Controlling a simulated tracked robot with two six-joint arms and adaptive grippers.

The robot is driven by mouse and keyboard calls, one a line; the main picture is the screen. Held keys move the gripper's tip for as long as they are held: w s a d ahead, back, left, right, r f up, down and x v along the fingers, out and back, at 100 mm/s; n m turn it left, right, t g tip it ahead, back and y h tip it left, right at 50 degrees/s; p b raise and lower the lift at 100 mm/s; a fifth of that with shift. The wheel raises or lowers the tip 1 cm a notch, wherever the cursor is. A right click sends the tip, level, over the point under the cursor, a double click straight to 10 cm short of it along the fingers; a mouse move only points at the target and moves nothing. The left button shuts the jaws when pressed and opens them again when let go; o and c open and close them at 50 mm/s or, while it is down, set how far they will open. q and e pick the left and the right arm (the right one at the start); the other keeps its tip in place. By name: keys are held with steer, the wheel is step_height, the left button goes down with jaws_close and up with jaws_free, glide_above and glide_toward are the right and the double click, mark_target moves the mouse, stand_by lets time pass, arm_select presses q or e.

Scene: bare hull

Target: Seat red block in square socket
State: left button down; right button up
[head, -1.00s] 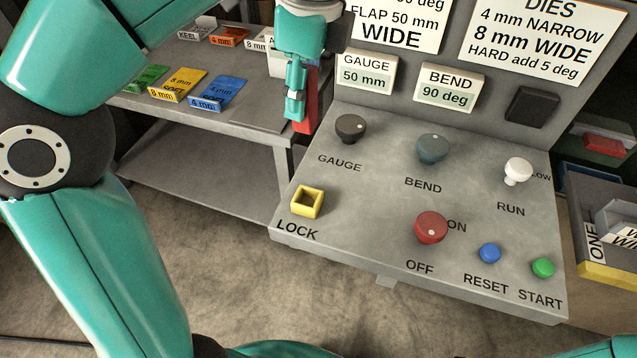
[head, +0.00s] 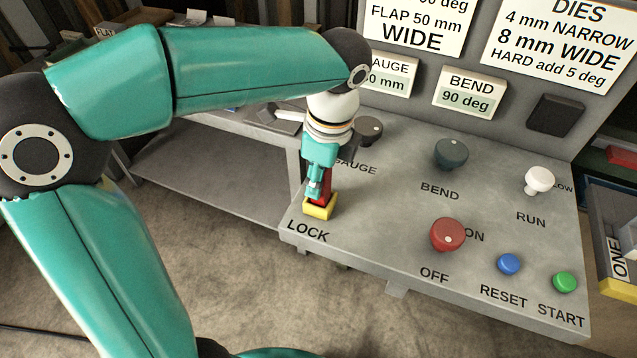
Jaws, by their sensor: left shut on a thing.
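The yellow square socket (head: 319,211) sits on the grey control panel above the word LOCK. My left gripper (head: 319,188) is directly above it, pointing down, and is shut on the red block (head: 325,195). The block is upright and its lower end is at the socket's opening. The socket's front wall hides the block's bottom, so I cannot tell how deep it sits. The gripper's fingers cover part of the block. My right gripper is not in view.
The panel also bears a dark gauge knob (head: 368,130), a bend knob (head: 451,154), a red OFF/ON knob (head: 447,234), a white run knob (head: 540,180), a blue reset button (head: 509,264) and a green start button (head: 565,282). A grey table stands behind my left arm.

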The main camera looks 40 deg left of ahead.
arm_select(q)
steer(key=shift+f, duration=0.95)
steer(key=shift+f, duration=0.15)
steer(key=c, duration=0.8)
jaws_free()
steer(key=shift+c, duration=0.2)
steer(key=r, duration=0.4)
steer(key=d+r, duration=0.1)
steer(key=r, duration=0.3)
steer(key=r+p, duration=0.1)
steer(key=r, duration=0.3)
steer(key=shift+w+d+r, duration=0.15)
steer(key=shift+w+d, duration=0.05)
